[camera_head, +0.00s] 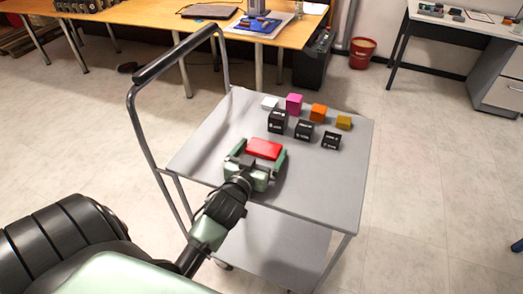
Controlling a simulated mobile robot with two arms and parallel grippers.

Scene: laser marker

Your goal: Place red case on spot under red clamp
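The red case (263,149) is a flat red block on the top shelf of a grey cart (335,185). My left gripper (263,158) reaches over the cart top from the front left. Its two fingers are spread, one at the left side and one at the right side of the red case. I cannot tell whether the fingers touch it. My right gripper is not in view. No red clamp can be made out in this view.
Behind the red case stand several black boxes (304,130) and coloured blocks, among them a pink one (294,104) and an orange one (318,112). The cart's handle (175,54) rises at the left. A wooden table (150,14) stands behind. The cart's front right is clear.

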